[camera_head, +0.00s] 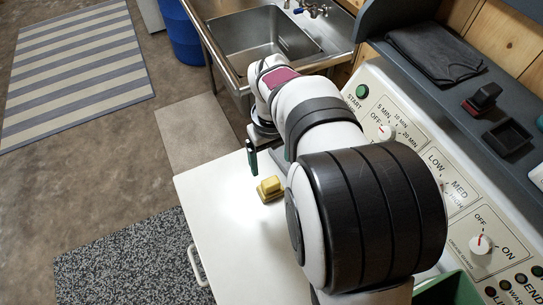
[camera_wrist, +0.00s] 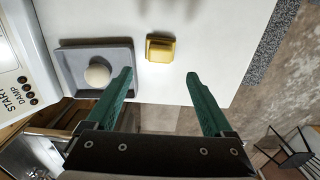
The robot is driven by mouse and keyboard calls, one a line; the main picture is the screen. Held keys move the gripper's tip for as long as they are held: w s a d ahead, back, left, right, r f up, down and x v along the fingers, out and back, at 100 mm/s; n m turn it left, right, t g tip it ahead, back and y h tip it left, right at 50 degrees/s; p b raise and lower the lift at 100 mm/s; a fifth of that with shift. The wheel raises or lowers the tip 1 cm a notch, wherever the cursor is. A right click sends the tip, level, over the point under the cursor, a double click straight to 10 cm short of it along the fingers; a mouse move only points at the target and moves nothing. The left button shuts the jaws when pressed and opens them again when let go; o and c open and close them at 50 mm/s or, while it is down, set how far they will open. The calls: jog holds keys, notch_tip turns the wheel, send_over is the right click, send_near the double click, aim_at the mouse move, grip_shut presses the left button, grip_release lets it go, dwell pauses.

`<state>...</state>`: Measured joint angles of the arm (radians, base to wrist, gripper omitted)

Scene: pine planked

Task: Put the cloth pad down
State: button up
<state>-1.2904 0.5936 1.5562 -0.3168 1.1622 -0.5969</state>
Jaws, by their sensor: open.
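A yellow, pad-like piece with a raised upper part (camera_head: 270,188) rests on the white top (camera_head: 215,210); I take it to be the cloth pad, though its material is hard to tell. In the wrist view the yellow piece (camera_wrist: 160,48) lies just beyond the fingertips, roughly between their lines and apart from both. My gripper (camera_wrist: 158,76) is open and has nothing between its green fingers. In the head view one green finger (camera_head: 252,158) shows behind the yellow piece; my arm hides the rest.
A grey tray (camera_wrist: 67,84) with a pale round thing (camera_wrist: 97,75) in it stands left of the yellow piece in the wrist view. A control panel (camera_head: 455,185) borders the white top. A dark folded cloth (camera_head: 440,55) lies on the shelf. A sink (camera_head: 262,42) stands beyond.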

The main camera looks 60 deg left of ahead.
jog(key=w+d+r+m, duration=0.3)
jog(key=d+m, duration=0.1)
jog(key=d, duration=0.5)
jog(key=w+d+r+m, duration=0.3)
jog(key=w+d+m, duration=0.1)
jog(key=d, duration=0.4)
jog(key=w+d+r+m, duration=0.3)
jog(key=d+r+m, duration=0.15)
jog(key=d, duration=0.45)
jog(key=s+d+f+m+y, duration=0.1)
jog(key=s+d+f+m, duration=0.1)
jog(key=s+d+m, duration=0.7)
jog(key=d+m, duration=0.2)
jog(key=d, duration=0.2)
jog(key=shift+s+f+y, duration=0.25)
jog(key=shift+f+y, duration=0.05)
jog(key=shift+y, duration=0.1)
jog(key=shift+d, duration=0.1)
jog(key=shift+o, duration=0.5)
jog(key=shift+w, duration=0.1)
